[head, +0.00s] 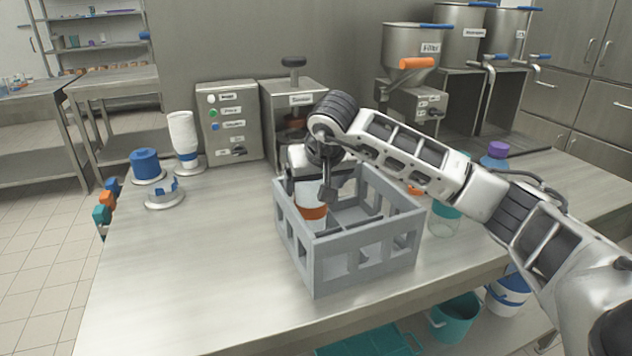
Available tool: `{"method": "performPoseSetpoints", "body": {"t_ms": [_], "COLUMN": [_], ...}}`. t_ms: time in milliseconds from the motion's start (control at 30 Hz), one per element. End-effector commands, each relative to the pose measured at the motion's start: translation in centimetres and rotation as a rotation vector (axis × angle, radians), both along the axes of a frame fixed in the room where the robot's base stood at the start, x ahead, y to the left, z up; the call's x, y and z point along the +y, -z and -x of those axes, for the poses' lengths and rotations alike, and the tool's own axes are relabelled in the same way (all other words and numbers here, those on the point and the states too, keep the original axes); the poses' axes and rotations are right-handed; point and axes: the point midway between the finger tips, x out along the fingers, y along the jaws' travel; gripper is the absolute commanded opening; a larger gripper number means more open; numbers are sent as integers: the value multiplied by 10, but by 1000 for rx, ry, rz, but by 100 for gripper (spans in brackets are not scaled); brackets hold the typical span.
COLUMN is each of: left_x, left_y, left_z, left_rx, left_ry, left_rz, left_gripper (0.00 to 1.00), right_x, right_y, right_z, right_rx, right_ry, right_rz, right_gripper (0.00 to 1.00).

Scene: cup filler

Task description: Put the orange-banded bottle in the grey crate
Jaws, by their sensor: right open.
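The grey crate (365,264) stands on the steel table, with slotted walls and dividers inside. The orange-banded bottle (313,213) is white with an orange band and stands upright inside the crate, in the compartment at the left. My right gripper (323,192) is right above and around the bottle's upper part, with its fingers open. The gripper hides the top of the bottle, and the crate wall hides its lower part. Whether a finger touches the bottle is hard to tell. My left gripper is out of the picture.
A clear jar with a teal band (444,222) stands right of the crate, partly behind my arm. A white bottle (184,138), a blue cylinder (146,164) and a control box (230,124) stand at the back left. The table's front left is clear.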

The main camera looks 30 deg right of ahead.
Motion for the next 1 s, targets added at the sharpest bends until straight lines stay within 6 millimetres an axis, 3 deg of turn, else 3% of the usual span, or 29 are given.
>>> {"method": "performPoseSetpoints", "body": {"t_ms": [100, 233, 700, 1000], "left_x": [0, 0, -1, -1], "left_y": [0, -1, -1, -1], "left_z": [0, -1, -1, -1], "left_rx": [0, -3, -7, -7], "left_ry": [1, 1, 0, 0], "left_rz": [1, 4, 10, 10], "left_gripper": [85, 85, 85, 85], "right_x": [1, 3, 21, 27], "right_y": [2, -12, -105, -134], "right_z": [1, 7, 60, 78], "right_rx": [5, -1, -7, -2], "right_ry": [-2, -4, -2, -1], "right_rz": [-1, 0, 1, 0], "right_gripper": [86, 86, 86, 86]}}
